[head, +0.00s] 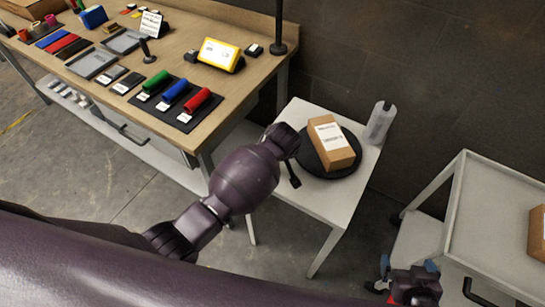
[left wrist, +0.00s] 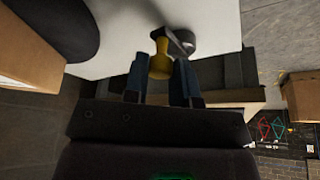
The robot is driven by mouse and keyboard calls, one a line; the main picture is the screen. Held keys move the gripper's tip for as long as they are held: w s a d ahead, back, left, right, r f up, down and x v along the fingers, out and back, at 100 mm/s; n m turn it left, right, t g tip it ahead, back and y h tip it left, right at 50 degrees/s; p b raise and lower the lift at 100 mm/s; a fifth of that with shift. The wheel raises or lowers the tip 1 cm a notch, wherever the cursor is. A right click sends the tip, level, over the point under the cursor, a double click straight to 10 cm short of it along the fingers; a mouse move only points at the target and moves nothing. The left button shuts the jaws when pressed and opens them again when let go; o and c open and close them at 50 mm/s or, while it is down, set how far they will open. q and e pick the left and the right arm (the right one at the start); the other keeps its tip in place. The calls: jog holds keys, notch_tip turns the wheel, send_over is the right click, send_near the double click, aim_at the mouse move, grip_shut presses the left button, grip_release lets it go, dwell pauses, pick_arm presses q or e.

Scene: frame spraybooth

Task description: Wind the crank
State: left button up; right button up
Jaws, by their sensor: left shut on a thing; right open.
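A yellow knob (left wrist: 158,64) sits on a dark metal crank (left wrist: 183,42) at the edge of the white table (head: 316,199). In the left wrist view, the blue-tipped fingers of my left gripper (left wrist: 160,78) are on either side of the knob and shut on it. In the head view, my left arm reaches the left side of the table, and its own wrist hides the knob. A black turntable (head: 304,157) on the table carries a brown box (head: 326,150) with a white label. My right gripper (head: 410,272) is open and empty at the bottom right, away from the crank.
A pale bottle (head: 379,123) stands at the table's back right corner. A wooden workbench (head: 190,30) with rollers and a yellow device (head: 219,55) stands at the left. A grey cart (head: 490,215) with a box stands at the right. A dark wall is behind.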

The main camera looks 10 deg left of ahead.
pick_arm(q)
jog(key=shift+w+d+n+y, duration=0.1)
jog(key=shift+w+n+y, duration=0.25)
jog(key=shift+n, duration=0.45)
jog(key=shift+w+n+y, duration=0.25)
jog(key=shift+w+n, duration=0.05)
jog(key=shift+n, duration=0.5)
jog(key=shift+g, duration=0.3)
jog(key=o, duration=0.9)
jog(key=shift+w+r, duration=0.1)
jog(key=shift+r, duration=0.1)
